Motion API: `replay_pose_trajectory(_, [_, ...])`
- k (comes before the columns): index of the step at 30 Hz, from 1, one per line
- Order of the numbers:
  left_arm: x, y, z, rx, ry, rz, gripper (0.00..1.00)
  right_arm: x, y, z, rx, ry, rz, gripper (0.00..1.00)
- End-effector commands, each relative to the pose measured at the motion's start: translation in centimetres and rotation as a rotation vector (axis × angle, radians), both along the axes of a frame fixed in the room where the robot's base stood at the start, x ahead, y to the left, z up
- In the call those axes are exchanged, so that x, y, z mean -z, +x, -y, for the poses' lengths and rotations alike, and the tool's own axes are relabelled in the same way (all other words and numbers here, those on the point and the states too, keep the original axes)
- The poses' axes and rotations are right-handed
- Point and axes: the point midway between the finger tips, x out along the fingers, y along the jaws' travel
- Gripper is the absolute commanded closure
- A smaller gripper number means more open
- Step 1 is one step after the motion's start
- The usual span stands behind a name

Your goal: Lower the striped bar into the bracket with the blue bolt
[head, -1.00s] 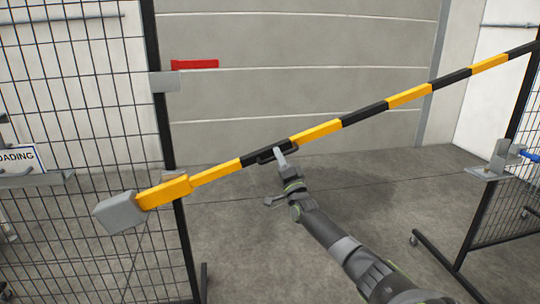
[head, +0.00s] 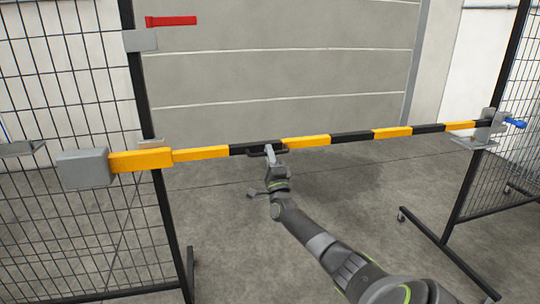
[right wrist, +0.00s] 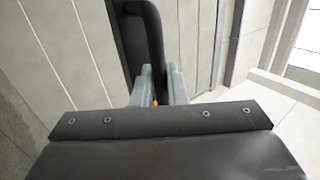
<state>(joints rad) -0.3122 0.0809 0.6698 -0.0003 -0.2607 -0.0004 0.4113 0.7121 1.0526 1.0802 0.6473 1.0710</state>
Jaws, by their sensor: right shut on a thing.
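The yellow-and-black striped bar (head: 305,142) spans the opening in the head view, nearly level and slightly higher at its right end. A grey block (head: 82,169) is on its left end. Its right end is at the grey bracket (head: 490,128) with the blue bolt (head: 515,122); I cannot tell whether it rests on the bracket. My right gripper (head: 270,154) is shut on the black handle of the bar. In the right wrist view the fingers (right wrist: 158,88) close around the dark handle (right wrist: 150,40). My left gripper is not in view.
Black mesh fence panels stand at the left (head: 70,100) and right (head: 510,150), on floor feet. A red flag-like piece (head: 171,20) is on the left post. A grey panelled wall (head: 280,60) is behind. The floor between the panels is clear.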

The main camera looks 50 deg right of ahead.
Motion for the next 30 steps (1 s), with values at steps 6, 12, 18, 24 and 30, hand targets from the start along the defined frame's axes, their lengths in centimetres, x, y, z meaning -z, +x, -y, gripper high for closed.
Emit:
replay_pose_trajectory(6, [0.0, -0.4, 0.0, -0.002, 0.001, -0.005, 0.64, 0.1, 0.1, -0.1, -0.006, 0.009, -0.001, 1.0])
replay_pose_trajectory(12, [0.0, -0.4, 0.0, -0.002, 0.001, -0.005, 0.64, 0.2, 0.1, -0.1, -0.005, 0.008, -0.003, 0.83])
replay_pose_trajectory(18, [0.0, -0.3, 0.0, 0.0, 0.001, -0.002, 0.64, 0.2, 0.1, -0.1, -0.003, 0.005, -0.004, 0.83])
replay_pose_trajectory(24, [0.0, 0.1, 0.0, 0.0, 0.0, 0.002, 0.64, 0.4, -0.1, -0.1, -0.002, 0.004, -0.005, 0.83])
replay_pose_trajectory(30, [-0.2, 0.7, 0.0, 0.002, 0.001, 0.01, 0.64, 1.7, -1.6, -1.0, -0.002, 0.005, -0.009, 0.83])
